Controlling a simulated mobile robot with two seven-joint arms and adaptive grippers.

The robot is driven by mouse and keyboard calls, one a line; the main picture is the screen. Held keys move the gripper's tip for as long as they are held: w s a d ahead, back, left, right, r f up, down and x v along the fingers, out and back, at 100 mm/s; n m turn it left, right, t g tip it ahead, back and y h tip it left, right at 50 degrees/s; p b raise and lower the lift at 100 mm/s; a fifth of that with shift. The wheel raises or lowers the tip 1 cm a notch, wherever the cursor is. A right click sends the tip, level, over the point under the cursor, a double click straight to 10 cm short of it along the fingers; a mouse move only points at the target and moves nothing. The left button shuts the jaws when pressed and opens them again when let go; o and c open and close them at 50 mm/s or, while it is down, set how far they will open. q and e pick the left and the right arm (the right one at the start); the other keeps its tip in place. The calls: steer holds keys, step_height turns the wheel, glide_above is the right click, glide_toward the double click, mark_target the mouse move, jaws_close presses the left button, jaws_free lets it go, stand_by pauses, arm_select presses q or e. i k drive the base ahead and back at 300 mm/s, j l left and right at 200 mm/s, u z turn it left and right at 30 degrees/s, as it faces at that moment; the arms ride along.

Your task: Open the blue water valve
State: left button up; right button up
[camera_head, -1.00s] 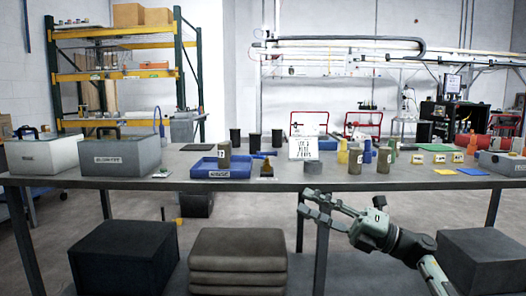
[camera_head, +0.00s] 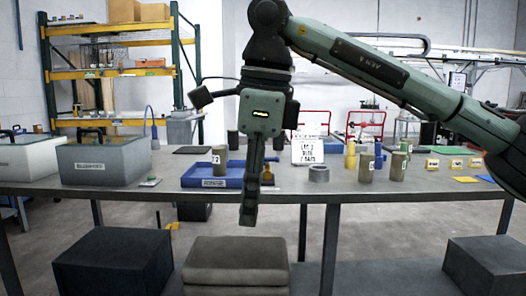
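I cannot clearly make out a blue water valve. A small blue part (camera_head: 272,158) shows just right of my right gripper, behind the blue tray (camera_head: 192,183); whether it is the valve I cannot tell. My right gripper (camera_head: 248,222) hangs pointing down in front of the table, its tips below the tabletop edge. Its fingers show edge-on and overlap, so their opening is hidden. I see nothing held in it. It hides part of the tray and what lies behind. My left gripper is not in view.
A brown cylinder (camera_head: 219,161) and a small brown bottle (camera_head: 268,175) stand near the tray. A grey box (camera_head: 104,163) is at the left, a white sign (camera_head: 308,151) and several cylinders at the right. Dark blocks (camera_head: 115,264) stand below the table.

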mark_target(277, 159)
steer(key=i, duration=1.65)
